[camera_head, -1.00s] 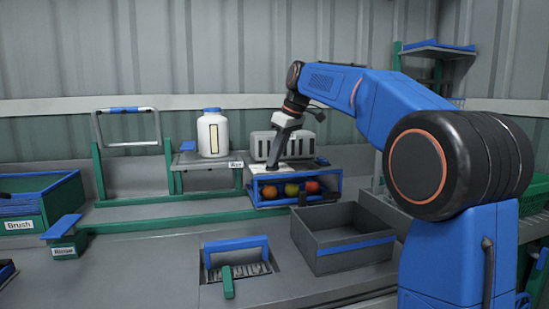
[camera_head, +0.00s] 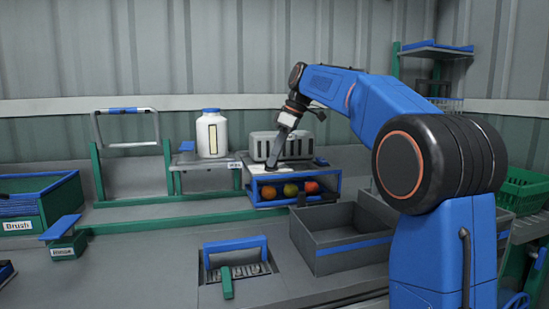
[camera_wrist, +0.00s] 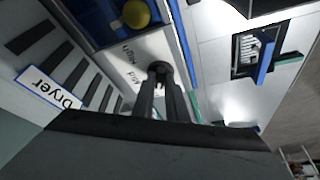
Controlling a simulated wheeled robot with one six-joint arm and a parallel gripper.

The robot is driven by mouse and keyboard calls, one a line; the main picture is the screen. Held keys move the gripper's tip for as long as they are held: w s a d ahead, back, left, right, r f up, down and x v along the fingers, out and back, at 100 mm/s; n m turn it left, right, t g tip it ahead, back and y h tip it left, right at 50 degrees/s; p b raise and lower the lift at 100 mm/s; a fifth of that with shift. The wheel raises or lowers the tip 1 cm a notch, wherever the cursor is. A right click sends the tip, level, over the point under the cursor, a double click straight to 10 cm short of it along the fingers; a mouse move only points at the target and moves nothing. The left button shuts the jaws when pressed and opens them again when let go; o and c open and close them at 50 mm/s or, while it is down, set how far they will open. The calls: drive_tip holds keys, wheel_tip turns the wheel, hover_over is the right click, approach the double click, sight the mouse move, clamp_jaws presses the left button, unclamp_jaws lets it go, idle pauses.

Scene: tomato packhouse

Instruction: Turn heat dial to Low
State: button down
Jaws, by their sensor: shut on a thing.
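The heat dial (camera_wrist: 159,68) is a small dark knob on a white panel, seen in the wrist view. The words High and Mid are printed to its left; I cannot read a Low mark, and I cannot tell which mark the dial points to. My gripper (camera_wrist: 161,82) is shut on the dial with its two dark fingers. In the head view my gripper (camera_head: 272,165) reaches down to the top of the blue-framed dryer unit (camera_head: 297,199), and the dial itself is hidden there. The Dryer label (camera_wrist: 48,87) lies beside vent slots in the wrist view.
Several tomatoes (camera_head: 291,189) sit inside the dryer unit. A grey vented housing (camera_head: 262,145) stands behind my gripper. A white jar (camera_head: 212,136) stands to the left. A grey bin (camera_head: 340,264) is in front, and a green basket (camera_head: 522,188) is at right.

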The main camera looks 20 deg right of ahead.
drive_tip(key=c, duration=1.8)
unclamp_jaws()
drive_tip(key=shift+o, duration=0.2)
drive_tip(key=shift+r, duration=0.1)
drive_tip(key=v, duration=1.7)
drive_tip(key=shift+d, duration=0.15)
